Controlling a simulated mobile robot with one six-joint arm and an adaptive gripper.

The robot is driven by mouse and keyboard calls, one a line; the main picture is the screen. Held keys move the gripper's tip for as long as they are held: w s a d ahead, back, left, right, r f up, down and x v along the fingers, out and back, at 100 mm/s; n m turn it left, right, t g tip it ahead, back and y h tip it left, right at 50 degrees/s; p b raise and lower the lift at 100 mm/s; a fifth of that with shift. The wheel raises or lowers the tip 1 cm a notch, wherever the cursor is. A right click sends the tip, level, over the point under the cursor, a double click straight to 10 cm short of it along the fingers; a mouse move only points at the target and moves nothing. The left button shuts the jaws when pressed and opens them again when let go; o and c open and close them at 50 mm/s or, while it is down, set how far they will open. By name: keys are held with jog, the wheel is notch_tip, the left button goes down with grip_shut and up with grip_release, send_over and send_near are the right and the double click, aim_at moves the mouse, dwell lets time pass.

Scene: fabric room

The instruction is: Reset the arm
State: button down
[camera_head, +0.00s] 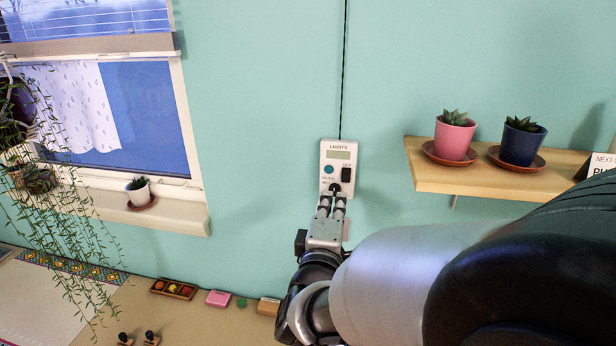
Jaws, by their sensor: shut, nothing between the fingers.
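My gripper (332,198) is shut and empty. Its fingers point up at the lower part of a white wall box (339,155) labelled "LIGHTS". The fingertips overlap a small black knob or socket there in the picture; I cannot tell whether they touch it. The box has a display, a blue-green button and a black switch. My arm (420,275) comes in from the lower right and covers much of the wall and the table there.
A wooden shelf (480,181) with a pink pot (455,138) and a dark blue pot (522,144) is on the right, above my arm. A window sill (100,208) with a small plant is on the left. Small items line the table's back edge below. The wall between window and box is clear.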

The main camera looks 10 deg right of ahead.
jog(key=shift+s+a, duration=0.1)
jog(key=shift+s, duration=0.05)
jog(key=s+a+f+m+g+y, duration=0.4)
jog(key=s+m+g+y, duration=0.15)
jog(key=s+y, duration=0.2)
jog(key=s+d+f+m+g, duration=0.2)
jog(key=s+m, duration=0.1)
jog(key=s, duration=0.4)
jog(key=s+d+f+m+g+h+b, duration=0.1)
jog(key=s+d+f+m+g, duration=0.1)
jog(key=s, duration=0.5)
jog(key=s+d+f+m+g, duration=0.2)
jog(key=s+m+g, duration=0.1)
jog(key=s, duration=0.4)
jog(key=shift+s+d+m+h, duration=0.15)
jog(key=shift+d+m+h, duration=0.1)
jog(key=shift+m+h, duration=0.15)
jog(key=shift+a+g, duration=0.1)
jog(key=shift+g, duration=0.15)
